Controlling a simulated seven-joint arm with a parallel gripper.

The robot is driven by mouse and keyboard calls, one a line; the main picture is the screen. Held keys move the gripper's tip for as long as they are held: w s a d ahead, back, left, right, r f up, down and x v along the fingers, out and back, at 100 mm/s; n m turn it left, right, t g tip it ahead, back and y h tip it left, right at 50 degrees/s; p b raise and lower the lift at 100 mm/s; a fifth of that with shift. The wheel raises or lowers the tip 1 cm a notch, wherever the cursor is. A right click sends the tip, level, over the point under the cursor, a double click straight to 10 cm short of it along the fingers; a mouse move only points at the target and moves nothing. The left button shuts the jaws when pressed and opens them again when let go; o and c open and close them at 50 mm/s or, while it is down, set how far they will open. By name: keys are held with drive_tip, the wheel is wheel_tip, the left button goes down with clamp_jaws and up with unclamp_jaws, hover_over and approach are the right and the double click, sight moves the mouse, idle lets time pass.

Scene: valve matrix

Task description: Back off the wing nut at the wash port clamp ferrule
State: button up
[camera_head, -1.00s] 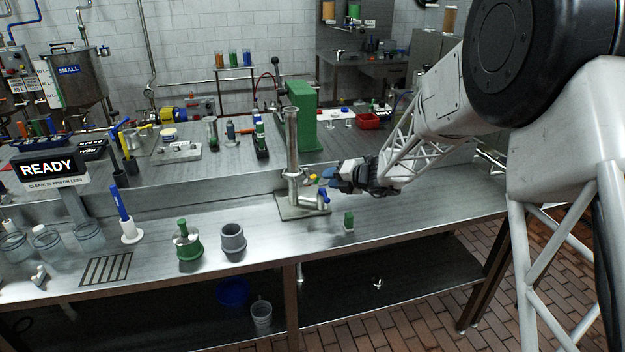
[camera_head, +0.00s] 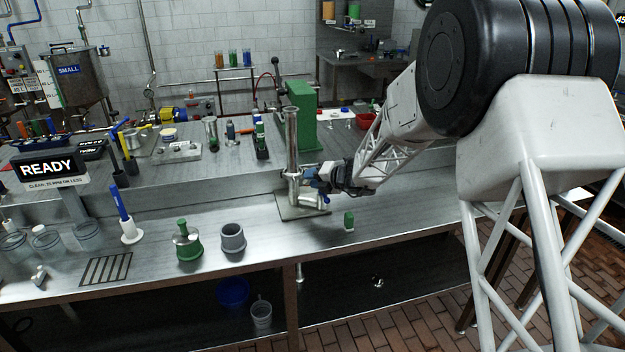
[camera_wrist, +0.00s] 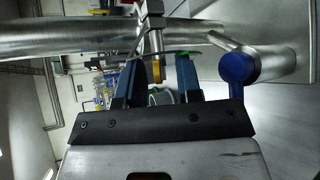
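The upright steel pipe (camera_head: 292,135) stands on a square base plate, with a short side branch low on its right; it also crosses the wrist view (camera_wrist: 100,38). A blue-handled valve (camera_wrist: 238,68) sits on the branch. In the wrist view a clamp bolt (camera_wrist: 153,35) comes off the pipe, with a small brass-yellow piece, apparently the wing nut (camera_wrist: 157,91), at its near end. My gripper (camera_wrist: 161,62) is open, its blue fingers on either side of the bolt and nut, with gaps showing. In the head view my gripper (camera_head: 310,177) is at the pipe's lower right; the nut is hidden.
A green-topped fitting (camera_head: 188,242) and a grey cup (camera_head: 232,238) stand to the left. A green column (camera_head: 302,112) rises behind the pipe. The bench right of the bottle is clear.

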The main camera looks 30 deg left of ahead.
drive_tip(key=shift+a, duration=0.15)
clamp_jaws()
idle(0.5)
drive_tip(key=n+t+h, duration=0.1)
drive_tip(key=h, duration=0.1)
drive_tip(key=n+t+h, duration=0.1)
drive_tip(key=h, duration=0.1)
drive_tip(key=shift+s+a+r+n, duration=0.15)
drive_tip(key=shift+s+a+n, duration=0.05)
drive_tip(key=shift+n, duration=0.2)
drive_tip(key=shift+n+t+h, duration=0.8)
drive_tip(key=shift+t+h, duration=0.2)
drive_tip(key=shift+s+a+n+t+h, duration=0.1)
drive_tip(key=shift+n+t+h, duration=0.3)
drive_tip(key=shift+t+h, duration=0.2)
unclamp_jaws()
